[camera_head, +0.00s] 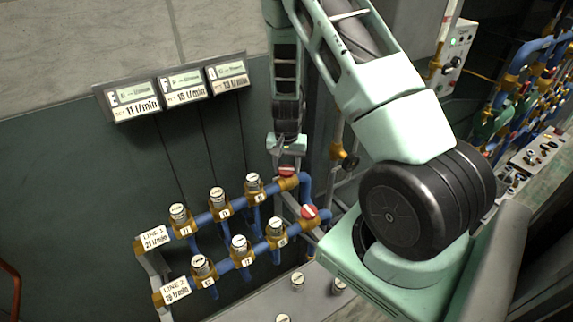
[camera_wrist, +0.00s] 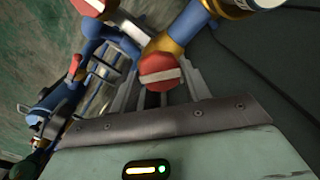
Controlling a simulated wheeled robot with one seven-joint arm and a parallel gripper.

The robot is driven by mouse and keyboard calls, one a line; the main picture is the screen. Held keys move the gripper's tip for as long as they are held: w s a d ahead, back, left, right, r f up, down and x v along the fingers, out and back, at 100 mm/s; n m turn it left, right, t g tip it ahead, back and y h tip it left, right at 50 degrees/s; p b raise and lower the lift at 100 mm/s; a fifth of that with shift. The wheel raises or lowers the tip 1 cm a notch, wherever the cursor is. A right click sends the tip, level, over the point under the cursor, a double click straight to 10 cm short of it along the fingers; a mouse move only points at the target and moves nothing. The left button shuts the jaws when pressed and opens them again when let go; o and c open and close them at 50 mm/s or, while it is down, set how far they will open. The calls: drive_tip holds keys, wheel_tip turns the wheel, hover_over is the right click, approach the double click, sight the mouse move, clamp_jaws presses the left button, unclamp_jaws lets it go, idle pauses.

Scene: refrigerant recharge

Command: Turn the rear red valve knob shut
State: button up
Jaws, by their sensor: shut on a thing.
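The rear red valve knob (camera_head: 287,171) sits at the right end of the rear blue pipe line, and the front red knob (camera_head: 309,212) with a white bar sits at the end of the front line. My gripper (camera_head: 287,162) points down onto the rear knob and is shut on it. In the wrist view the rear knob (camera_wrist: 160,72), red with a white bar, shows between the grey fingers. The front red knob (camera_wrist: 97,5) is cut off at the top edge of that view. The fingers partly hide the rear knob in the head view.
Rear-line (camera_head: 217,198) and front-line (camera_head: 240,248) round-capped fittings stand left of the knobs. Three flow displays (camera_head: 184,90) hang on the wall. A brass valve with a dark knob (camera_head: 349,162) stands close right of my gripper. More piping (camera_head: 520,80) is far right.

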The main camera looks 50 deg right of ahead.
drive_tip(key=shift+w+r+m, duration=0.1)
drive_tip(key=shift+r+m, duration=0.05)
drive_tip(key=shift+m, duration=0.65)
drive_tip(key=shift+r+m+p, duration=0.1)
drive_tip(key=shift+m+p, duration=0.35)
drive_tip(key=shift+m, duration=1.75)
drive_tip(key=m+p, duration=0.1)
drive_tip(key=m, duration=0.2)
drive_tip(key=shift+p, duration=0.3)
drive_tip(key=o, duration=1)
drive_tip(key=shift+m, duration=0.4)
drive_tip(key=shift+c, duration=0.2)
